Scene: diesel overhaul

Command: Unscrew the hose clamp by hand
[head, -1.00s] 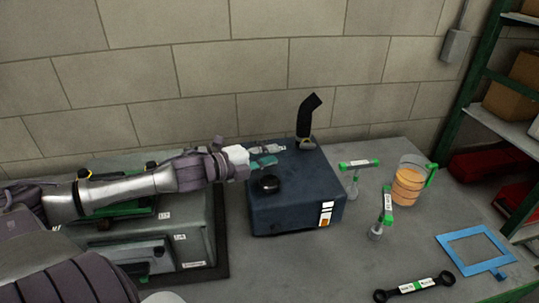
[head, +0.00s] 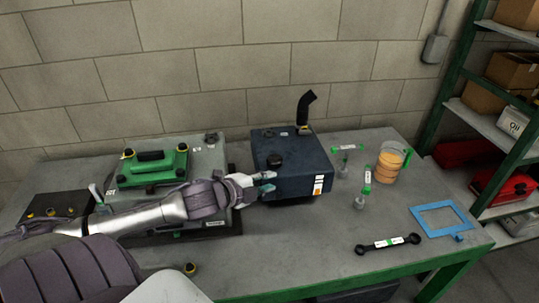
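A black bent hose (head: 305,108) stands upright on the back of a dark blue tank (head: 300,180). A small light metal clamp (head: 303,130) shows around the hose's foot; its screw is too small to make out. My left gripper (head: 272,181) is at the tank's left front side, below and left of the clamp and well apart from it. Its pale and teal fingers point right with a gap between them, and nothing shows in them. Whether they touch the tank is unclear. My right gripper is not in view.
A black cap (head: 275,160) sticks up from the tank's top. A grey engine block with a green cover (head: 155,168) stands left. Right are green-handled tools (head: 361,195), a jug of orange liquid (head: 390,162), a blue frame (head: 440,219) and a black wrench (head: 388,243). The front table is mostly clear.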

